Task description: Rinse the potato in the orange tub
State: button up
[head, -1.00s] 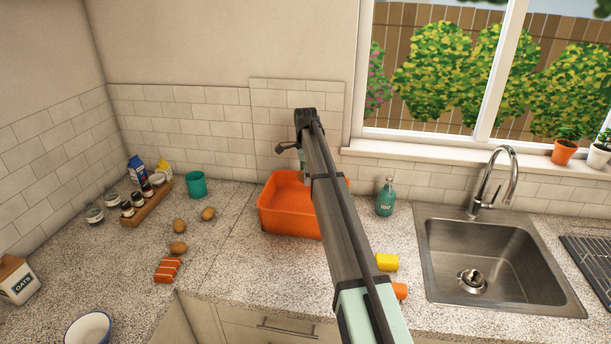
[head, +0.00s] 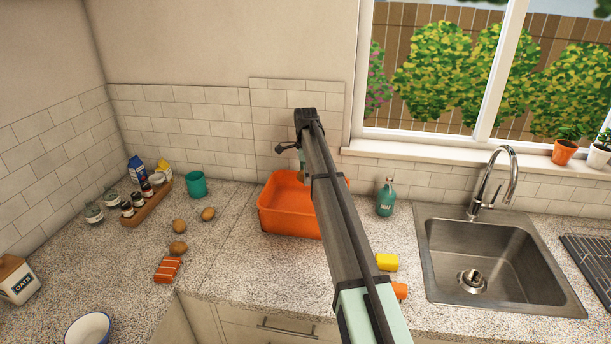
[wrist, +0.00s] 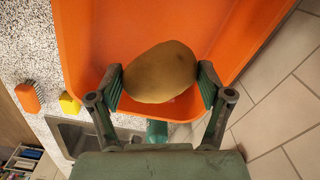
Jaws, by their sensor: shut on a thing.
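A brown potato (wrist: 160,70) is held between the two fingers of my gripper (wrist: 161,84), which is shut on it. In the wrist view the potato shows against the inside of the orange tub (wrist: 92,40). In the head view the orange tub (head: 290,218) stands on the counter against the tiled wall, and my arm crosses in front of its right part. My gripper is over the tub; there the arm mostly hides it and the potato. I cannot tell whether the potato touches the tub's floor or any water.
A soap bottle (head: 385,197), a yellow block (head: 387,262) and the sink (head: 488,262) are to the right.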

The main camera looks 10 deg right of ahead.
jog(key=shift+r+p, duration=0.9)
jog(key=shift+r, duration=1.15)
